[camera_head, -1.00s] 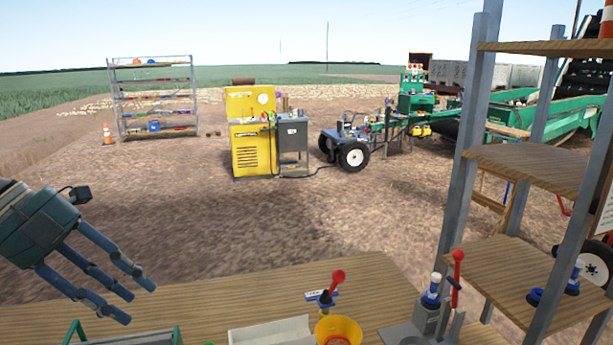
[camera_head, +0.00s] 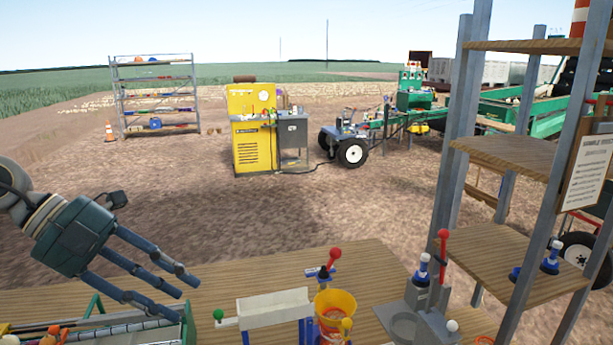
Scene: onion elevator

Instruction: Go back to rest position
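My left gripper (camera_head: 180,285) is at the left of the head view, above the left part of the wooden bench (camera_head: 375,265). Its long blue-grey fingers are spread apart, with nothing between them. It hangs over a green-framed tray (camera_head: 190,325) at the bench's front left. It looks clear of the tray, though the exact gap is hard to judge. My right gripper is not in view.
On the bench stand a white trough (camera_head: 272,305), an orange-yellow cup (camera_head: 335,302) and a grey fixture (camera_head: 420,300) with a red-knobbed lever. A wooden-shelved rack (camera_head: 500,250) rises at the right. Open dirt ground lies beyond, before a yellow cabinet (camera_head: 252,145).

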